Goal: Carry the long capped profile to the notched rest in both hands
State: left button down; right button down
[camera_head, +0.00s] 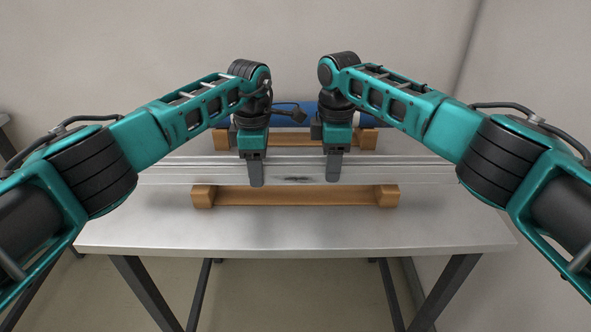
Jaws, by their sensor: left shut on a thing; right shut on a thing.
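The long silver profile (295,171) lies level from left to right across the middle of the head view. Its ends pass close to or behind my arms, so I cannot make out the caps. My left gripper (256,172) is shut on the profile left of its middle, and my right gripper (333,168) is shut on it right of its middle. A wooden rest with raised ends (295,196) sits on the near side of the profile, with nothing on it. A second, similar wooden rest (300,140) is on the far side. I cannot tell how high the profile is.
A blue object (300,117) shows at the back, behind the far rest and partly hidden by my grippers. The grey table (295,232) is bare in front of the near rest, up to its front edge. A plain wall stands behind.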

pick_arm(q)
jog(key=shift+r, duration=0.1)
pick_arm(e)
jog(key=shift+r, duration=0.1)
